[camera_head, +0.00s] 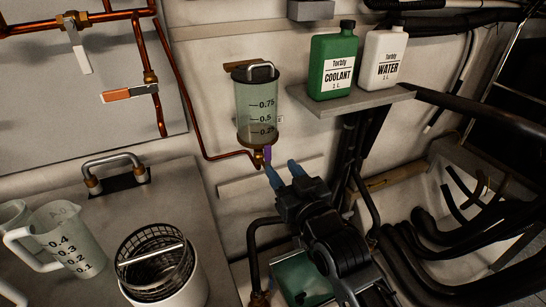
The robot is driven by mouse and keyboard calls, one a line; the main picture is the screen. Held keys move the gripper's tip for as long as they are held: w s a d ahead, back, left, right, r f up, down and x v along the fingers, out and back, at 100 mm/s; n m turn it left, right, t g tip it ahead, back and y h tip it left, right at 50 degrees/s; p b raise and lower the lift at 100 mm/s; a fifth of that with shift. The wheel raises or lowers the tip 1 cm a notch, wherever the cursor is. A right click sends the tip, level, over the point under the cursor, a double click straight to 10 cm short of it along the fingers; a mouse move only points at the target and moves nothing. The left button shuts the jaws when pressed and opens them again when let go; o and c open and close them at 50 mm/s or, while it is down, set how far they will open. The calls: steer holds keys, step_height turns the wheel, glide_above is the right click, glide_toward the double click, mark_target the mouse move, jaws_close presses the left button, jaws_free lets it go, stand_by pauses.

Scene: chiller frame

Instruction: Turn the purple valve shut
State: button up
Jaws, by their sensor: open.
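The purple valve (267,153) is a small handle on the brass fitting under the clear graduated cylinder (257,100). Only a short, roughly upright part of the handle shows. My gripper (281,167) has its two blue fingers spread apart, with nothing seen between them. Its left fingertip is just below the purple handle in the picture, and the right one is to the right of it. I cannot tell whether a finger touches the handle.
A shelf (352,108) to the right holds a green coolant bottle (333,62) and a white water bottle (381,57). A copper pipe (190,118) runs to the valve fitting. Measuring jugs (62,240) and a wire basket (155,262) stand at lower left. Black hoses (440,245) crowd the right.

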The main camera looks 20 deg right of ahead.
mark_target(269, 151)
steer(key=w, duration=0.6)
steer(key=shift+w, duration=0.4)
jaws_close()
stand_by(0.4)
